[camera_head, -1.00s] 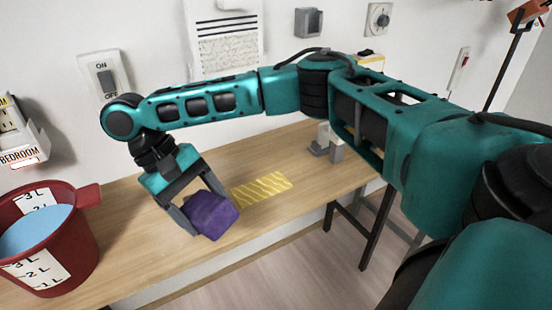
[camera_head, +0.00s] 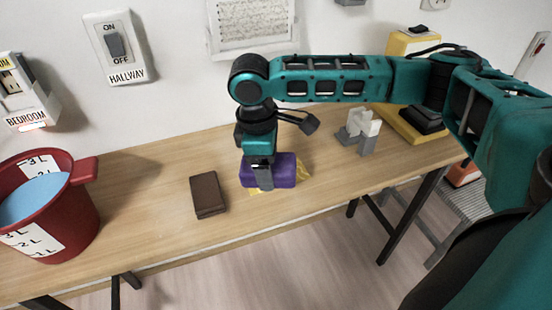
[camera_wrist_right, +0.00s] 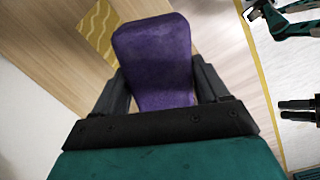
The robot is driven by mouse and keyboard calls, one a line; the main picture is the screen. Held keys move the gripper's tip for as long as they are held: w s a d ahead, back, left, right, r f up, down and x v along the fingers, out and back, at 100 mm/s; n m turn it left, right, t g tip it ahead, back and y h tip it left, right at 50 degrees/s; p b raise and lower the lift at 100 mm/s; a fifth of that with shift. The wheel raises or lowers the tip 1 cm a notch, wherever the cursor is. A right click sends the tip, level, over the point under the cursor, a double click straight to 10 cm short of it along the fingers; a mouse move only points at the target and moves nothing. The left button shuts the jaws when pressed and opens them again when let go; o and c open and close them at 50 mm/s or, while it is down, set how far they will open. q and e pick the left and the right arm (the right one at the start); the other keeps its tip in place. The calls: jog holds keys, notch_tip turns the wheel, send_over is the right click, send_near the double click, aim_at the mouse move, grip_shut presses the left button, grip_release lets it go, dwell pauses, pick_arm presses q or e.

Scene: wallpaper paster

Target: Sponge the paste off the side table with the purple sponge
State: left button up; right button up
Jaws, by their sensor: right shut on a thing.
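My right gripper (camera_head: 262,178) points down and is shut on the purple sponge (camera_head: 284,171). The sponge is over the yellow patch of paste (camera_head: 304,168) on the long wooden side table (camera_head: 150,215). The sponge and gripper hide most of the patch in the head view; I cannot tell whether the sponge touches it. In the right wrist view the purple sponge (camera_wrist_right: 153,60) sits between the fingers, and the striped paste (camera_wrist_right: 97,30) shows beside it at upper left. I cannot make out my left gripper.
A brown block (camera_head: 208,194) lies on the table left of the sponge. A red bucket (camera_head: 72,220) of blue liquid stands at the left. A grey-white object (camera_head: 360,131) and a yellow-and-black item (camera_head: 415,123) stand to the right. Wall switches (camera_head: 115,46) are behind.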

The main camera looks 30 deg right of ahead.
jog(key=shift+w+d+f+n+y, duration=0.15)
jog(key=shift+d+n+y, duration=0.65)
jog(key=shift+n, duration=0.7)
jog(key=shift+d, duration=0.1)
jog(key=shift+r+p, duration=0.2)
jog(key=shift+p, duration=0.3)
jog(key=shift+f, duration=3.4)
